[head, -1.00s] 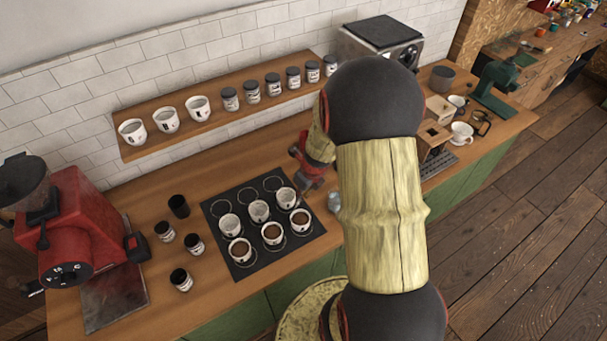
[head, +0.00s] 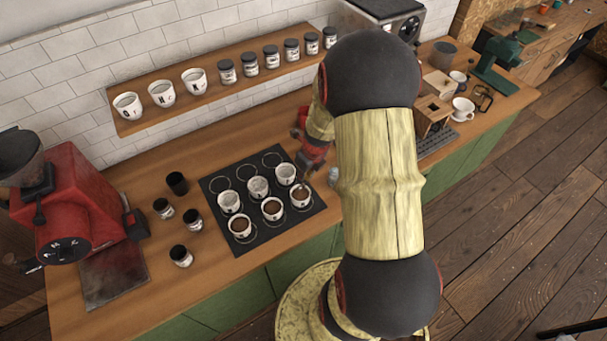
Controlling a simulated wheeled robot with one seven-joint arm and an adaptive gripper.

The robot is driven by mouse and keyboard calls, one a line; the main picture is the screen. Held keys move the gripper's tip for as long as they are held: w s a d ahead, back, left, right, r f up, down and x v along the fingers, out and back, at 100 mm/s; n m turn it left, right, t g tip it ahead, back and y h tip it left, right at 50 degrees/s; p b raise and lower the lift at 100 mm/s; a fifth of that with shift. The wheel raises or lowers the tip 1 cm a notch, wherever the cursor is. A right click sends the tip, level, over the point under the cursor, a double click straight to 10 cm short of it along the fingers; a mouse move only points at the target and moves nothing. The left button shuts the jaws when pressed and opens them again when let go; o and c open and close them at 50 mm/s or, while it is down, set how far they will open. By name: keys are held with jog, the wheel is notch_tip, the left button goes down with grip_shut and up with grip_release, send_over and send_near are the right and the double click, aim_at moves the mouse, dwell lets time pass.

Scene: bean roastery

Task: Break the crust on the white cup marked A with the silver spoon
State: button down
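Several white cups stand on a black mat (head: 222,186) on the counter. The front row, with a left cup (head: 240,227), a middle cup (head: 272,208) and a right cup (head: 301,197), shows brown tops. The cups behind look greyer on top. Their letters are too small to read, so I cannot tell which is A. My red gripper (head: 308,166) is just beyond the mat's right side, by the right-hand cups, partly hidden by my arm. A thin dark shape shows between it and the front right cup; I cannot tell whether it is the spoon. The finger opening cannot be made out.
A red grinder (head: 85,205) stands at the left, with several small dark-lidded jars (head: 181,256) beside the mat. A wall shelf (head: 150,122) holds white cups and jars. A small silvery vessel (head: 333,177) stands right of the mat. My arm covers the counter's middle.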

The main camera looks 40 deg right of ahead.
aim_at(303, 184)
jog(key=shift+s+b+x, duration=0.15)
jog(key=shift+b+x, duration=0.45)
jog(key=shift+x, duration=0.35)
jog(key=shift+s+b+x, duration=0.2)
jog(key=shift+b+x, duration=0.45)
jog(key=shift+x, duration=0.35)
jog(key=shift+s+b+x, duration=0.15)
jog(key=shift+b+x, duration=0.45)
jog(key=shift+x, duration=0.35)
jog(key=shift+w+f, duration=0.1)
jog(key=shift+f, duration=0.3)
jog(key=shift+w, duration=0.15)
